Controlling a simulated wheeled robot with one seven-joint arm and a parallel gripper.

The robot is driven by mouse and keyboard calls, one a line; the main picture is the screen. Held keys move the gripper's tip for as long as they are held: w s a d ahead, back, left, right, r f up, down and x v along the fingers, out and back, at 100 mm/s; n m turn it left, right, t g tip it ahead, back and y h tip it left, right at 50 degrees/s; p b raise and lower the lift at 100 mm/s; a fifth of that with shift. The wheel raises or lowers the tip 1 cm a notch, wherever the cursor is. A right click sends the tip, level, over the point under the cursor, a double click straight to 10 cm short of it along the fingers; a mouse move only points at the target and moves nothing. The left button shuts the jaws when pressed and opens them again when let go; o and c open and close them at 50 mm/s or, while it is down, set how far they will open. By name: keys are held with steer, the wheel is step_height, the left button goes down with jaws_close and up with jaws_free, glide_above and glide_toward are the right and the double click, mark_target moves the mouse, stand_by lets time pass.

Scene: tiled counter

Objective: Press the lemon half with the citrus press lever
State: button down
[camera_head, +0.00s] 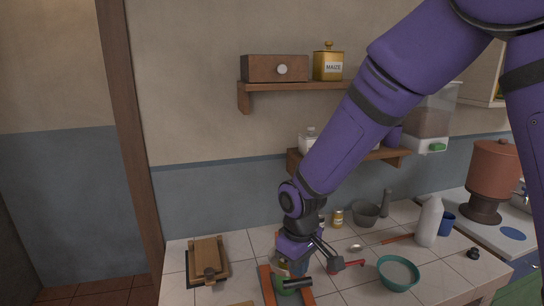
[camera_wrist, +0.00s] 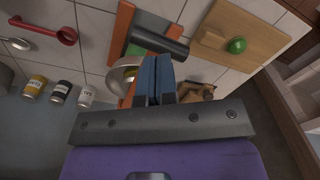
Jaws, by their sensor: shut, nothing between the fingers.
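The citrus press stands on an orange-red base (camera_head: 267,286) at the counter's front. Its dark lever grip (camera_head: 294,283) shows beside my gripper, and the same dark bar (camera_wrist: 157,42) shows just beyond my fingertips in the wrist view. A metal cup (camera_wrist: 121,76) of the press shows left of the fingers, with a yellowish patch inside that may be the lemon half; my fingers hide part of it. My gripper (camera_wrist: 154,66) has its blue fingers together and empty, over the press. In the head view it (camera_head: 299,268) partly covers the press. Contact with the lever cannot be told.
A wooden board (camera_wrist: 265,38) with a green round thing (camera_wrist: 237,45) lies beside the press. A wooden hinged press (camera_head: 207,255) stands left. Small jars line the back.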

step_height(320, 180, up, 9)
stand_by(1.1)
steer(key=s+d+r+m+t, duration=0.1)
steer(key=s+d+r+m, duration=0.15)
steer(key=d+r, duration=0.4)
steer(key=s+d+r+m+t, duration=0.2)
steer(key=s+d+r, duration=0.25)
steer(key=d, duration=0.35)
steer(key=s+d+r+m+t, duration=0.2)
steer(key=s+d+r+m, duration=0.2)
steer(key=s+d, duration=0.6)
steer(key=shift+s+r+m, duration=0.15)
steer(key=shift+s+m, duration=0.2)
steer(key=shift+s, duration=0.4)
